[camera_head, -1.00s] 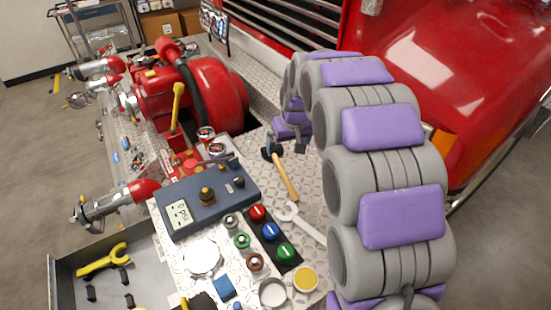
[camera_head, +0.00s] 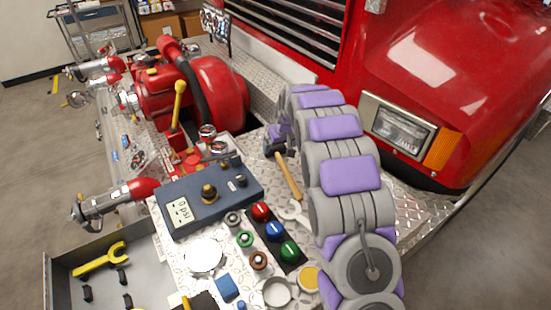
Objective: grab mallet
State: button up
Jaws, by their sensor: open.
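The mallet lies on the diamond-plate bumper deck, its wooden handle (camera_head: 289,178) slanting down to the right. Its dark head (camera_head: 271,148) is at the upper end, partly covered by my gripper. My gripper (camera_head: 284,144) is open at the far end of my grey and purple arm. It is at the mallet's head, over its right side. I cannot tell whether the fingers touch the mallet or straddle it.
A blue-grey gauge box (camera_head: 208,197) and coloured knobs (camera_head: 274,231) are to the left. The red pump (camera_head: 217,90) stands behind. The red truck front (camera_head: 455,60) is on the right.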

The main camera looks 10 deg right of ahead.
aim_at(278, 154)
jog(key=x, duration=0.3)
jog(key=shift+d, duration=0.25)
jog(key=shift+w+d+f+b, duration=0.25)
jog(key=shift+d+f+b, duration=0.05)
jog(key=shift+f+b, duration=0.15)
jog(key=shift+w+f, duration=0.1)
jog(key=shift+f, duration=0.15)
jog(key=f, duration=0.1)
jog(key=w+a+f+b, duration=0.1)
jog(key=w+f, duration=0.1)
jog(key=f, duration=0.1)
jog(key=shift+a+b, duration=0.2)
jog(key=shift+b, duration=0.1)
jog(key=shift+s+d+r, duration=0.1)
jog(key=shift+d+r, duration=0.05)
jog(key=shift+r, duration=0.05)
jog(key=shift+c, duration=0.5)
jog(key=shift+d, duration=0.15)
jog(key=shift+c, duration=1.4)
jog(key=c, duration=0.9)
jog(key=shift+c, duration=0.3)
jog(key=shift+r, duration=0.1)
